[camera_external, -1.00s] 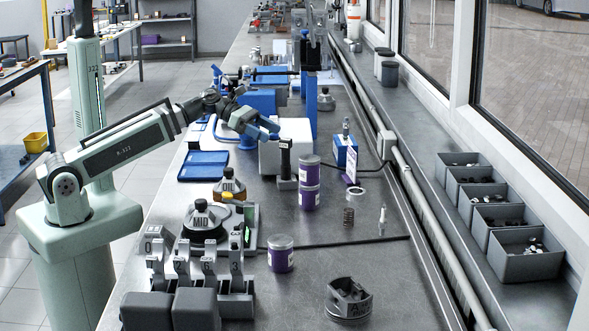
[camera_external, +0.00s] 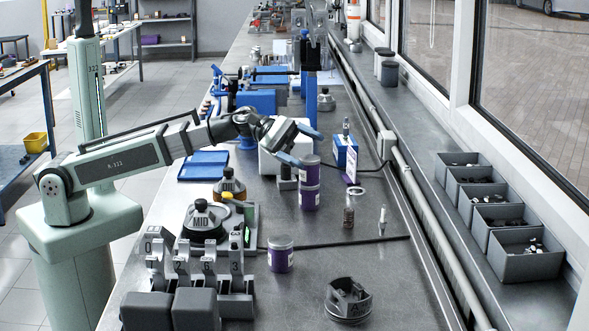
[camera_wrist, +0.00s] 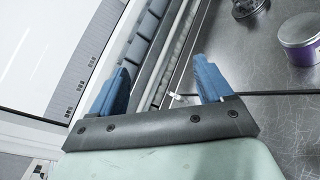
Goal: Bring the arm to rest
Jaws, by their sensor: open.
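My gripper (camera_external: 301,146) is in the middle of the external view, over the bench (camera_external: 320,255). Its blue fingers are apart, with nothing seen between them. It is near two stacked purple cans (camera_external: 309,188) and in front of a white block (camera_external: 268,160); the exact gap to them cannot be told. In the wrist view the gripper (camera_wrist: 160,78) shows two spread blue fingers and an empty gap. A small white part (camera_wrist: 178,100) lies on the bench beyond them.
A single purple can (camera_external: 280,254), a piston (camera_external: 348,300) and a MID-marked jar (camera_external: 203,220) stand on the near bench. A small dark part (camera_external: 348,217) and a slim white part (camera_external: 382,218) stand at the right. Grey bins (camera_external: 530,263) line the window ledge. Bench between can and piston is clear.

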